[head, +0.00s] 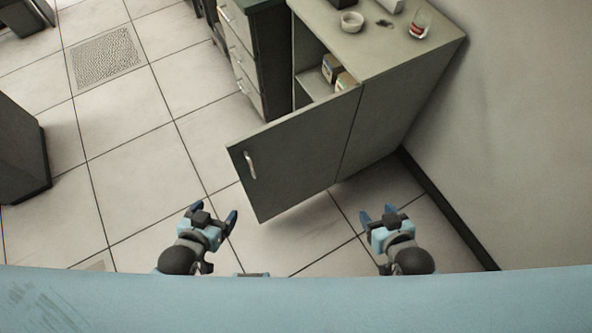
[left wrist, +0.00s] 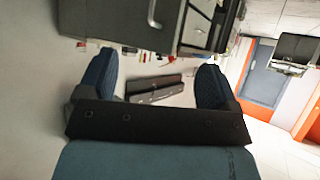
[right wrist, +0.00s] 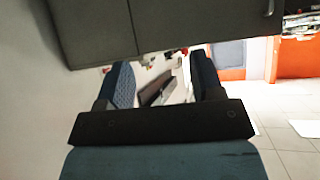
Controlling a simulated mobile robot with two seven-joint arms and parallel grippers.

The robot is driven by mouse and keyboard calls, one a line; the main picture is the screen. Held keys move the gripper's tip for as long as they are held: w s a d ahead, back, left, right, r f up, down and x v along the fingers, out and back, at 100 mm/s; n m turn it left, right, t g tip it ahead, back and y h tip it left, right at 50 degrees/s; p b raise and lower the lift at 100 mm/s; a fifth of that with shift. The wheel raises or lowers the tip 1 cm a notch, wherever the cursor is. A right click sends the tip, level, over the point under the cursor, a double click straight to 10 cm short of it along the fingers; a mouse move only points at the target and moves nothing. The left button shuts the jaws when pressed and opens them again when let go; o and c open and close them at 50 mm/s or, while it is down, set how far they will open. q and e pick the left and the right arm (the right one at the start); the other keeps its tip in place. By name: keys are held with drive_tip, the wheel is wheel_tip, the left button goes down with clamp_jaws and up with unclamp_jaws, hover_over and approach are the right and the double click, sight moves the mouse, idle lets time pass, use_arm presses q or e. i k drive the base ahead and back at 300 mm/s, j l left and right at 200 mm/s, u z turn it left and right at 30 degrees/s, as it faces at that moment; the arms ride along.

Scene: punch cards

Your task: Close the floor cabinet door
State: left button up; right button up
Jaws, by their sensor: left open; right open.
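The floor cabinet (head: 395,95) is grey-green and stands against the right wall. Its door (head: 290,160) is swung wide open toward me, with a silver handle (head: 249,165) near its free left edge. Boxes (head: 332,70) show on a shelf inside the opening. My left gripper (head: 215,213) is open and empty, below and left of the door's lower corner. My right gripper (head: 377,214) is open and empty, in front of the cabinet's near side. Neither touches the door in the head view. The door's handle (left wrist: 153,14) also shows in the left wrist view.
A drawer unit (head: 245,55) stands left of the cabinet. A bowl (head: 351,22) and a glass (head: 419,24) sit on the cabinet top. A dark cabinet (head: 20,150) is at the far left. The tiled floor between is clear. The wall (head: 510,130) bounds the right.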

sight(280, 165)
drive_tip(key=i+l, duration=0.15)
drive_tip(key=l, duration=0.25)
drive_tip(key=i+l+u, duration=0.25)
drive_tip(key=l, duration=0.15)
drive_tip(key=l+u, duration=0.3)
drive_tip(key=l, duration=0.15)
drive_tip(key=u, duration=1.05)
